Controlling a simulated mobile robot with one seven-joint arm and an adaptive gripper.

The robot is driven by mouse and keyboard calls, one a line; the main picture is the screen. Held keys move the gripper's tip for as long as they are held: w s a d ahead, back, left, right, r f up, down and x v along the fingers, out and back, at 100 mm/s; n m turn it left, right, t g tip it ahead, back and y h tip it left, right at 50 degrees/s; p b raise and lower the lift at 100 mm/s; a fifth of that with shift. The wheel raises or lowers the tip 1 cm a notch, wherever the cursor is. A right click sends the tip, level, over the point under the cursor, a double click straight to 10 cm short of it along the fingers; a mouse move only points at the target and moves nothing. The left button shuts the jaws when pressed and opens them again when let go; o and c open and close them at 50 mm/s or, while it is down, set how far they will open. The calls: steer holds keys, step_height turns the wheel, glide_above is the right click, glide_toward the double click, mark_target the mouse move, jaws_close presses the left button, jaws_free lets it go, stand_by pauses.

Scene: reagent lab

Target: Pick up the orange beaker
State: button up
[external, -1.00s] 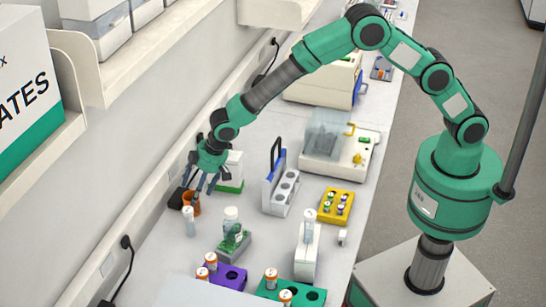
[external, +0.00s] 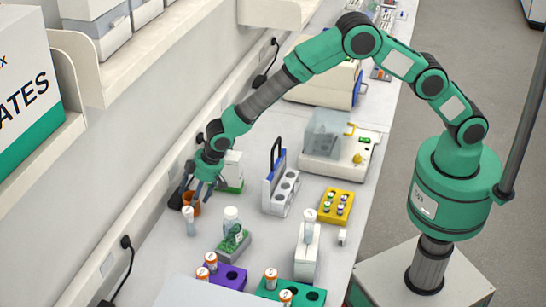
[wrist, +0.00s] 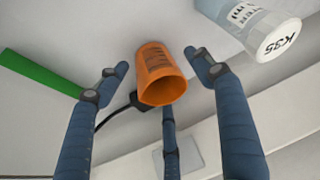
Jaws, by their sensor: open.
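The orange beaker (external: 191,204) stands on the bench near the wall, partly hidden by my gripper in the external view. In the wrist view the beaker (wrist: 162,75) shows whole, with dark markings on its side. My gripper (wrist: 162,80) is open, with one blue finger at the left of the beaker, one at the right and a third below it in the picture. Gaps show between the left and right fingertips and the beaker. In the external view my gripper (external: 198,190) is at the beaker, pointing down.
A white-capped bottle (external: 189,220) stands close in front of the beaker; a labelled bottle (wrist: 262,25) shows at the wrist view's upper right. A white box with a green base (external: 230,172) is behind. A black cable (wrist: 115,112) lies near the wall.

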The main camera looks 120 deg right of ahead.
steer(key=shift+x, duration=1)
steer(key=c, duration=1.1)
